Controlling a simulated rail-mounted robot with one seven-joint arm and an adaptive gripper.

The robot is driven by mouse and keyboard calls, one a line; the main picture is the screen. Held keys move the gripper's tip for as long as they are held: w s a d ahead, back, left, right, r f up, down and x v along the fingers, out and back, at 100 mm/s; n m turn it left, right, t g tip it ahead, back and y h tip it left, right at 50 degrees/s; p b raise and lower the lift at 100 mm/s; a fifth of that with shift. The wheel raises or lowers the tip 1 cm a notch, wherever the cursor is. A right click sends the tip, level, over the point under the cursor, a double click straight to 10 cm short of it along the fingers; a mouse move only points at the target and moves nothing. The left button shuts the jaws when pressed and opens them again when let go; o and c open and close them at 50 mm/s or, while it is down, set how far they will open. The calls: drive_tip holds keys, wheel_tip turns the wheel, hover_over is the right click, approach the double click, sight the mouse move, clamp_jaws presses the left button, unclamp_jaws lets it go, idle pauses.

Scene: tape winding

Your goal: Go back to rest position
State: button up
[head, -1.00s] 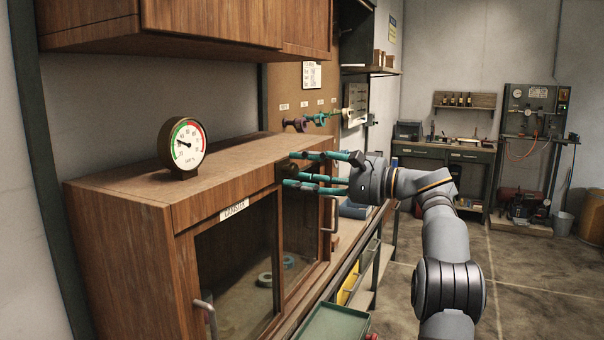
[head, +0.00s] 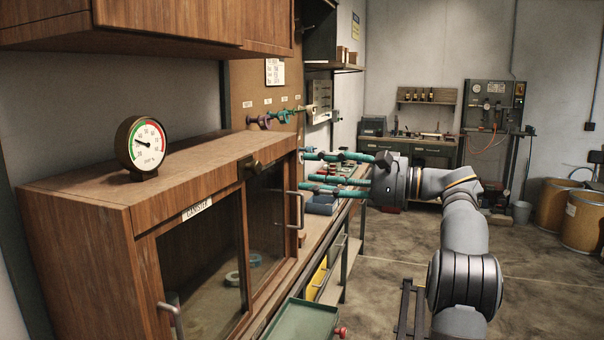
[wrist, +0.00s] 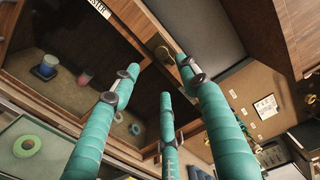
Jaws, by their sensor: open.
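My gripper (head: 303,170) has long teal fingers. In the head view it is open and empty, its fingers pointing left toward the far end of the wooden canister cabinet (head: 95,215). A gap shows between the upper and lower fingers. In the wrist view my gripper (wrist: 150,85) shows three spread fingers with nothing between them. The cabinet's glass doors are shut, and tape rolls (head: 240,278) lie behind the glass.
A round gauge (head: 140,146) stands on the cabinet top. A green tray (head: 303,330) lies at the lower front. Colored spools (head: 270,118) hang on the pegboard. A workbench (head: 420,150) and barrels (head: 582,220) stand farther back. The floor right of the cabinet is open.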

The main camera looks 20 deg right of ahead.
sight(259, 168)
drive_tip(key=shift+a, duration=0.1)
idle(0.3)
drive_tip(key=x, duration=1.2)
drive_tip(key=shift+r, duration=0.1)
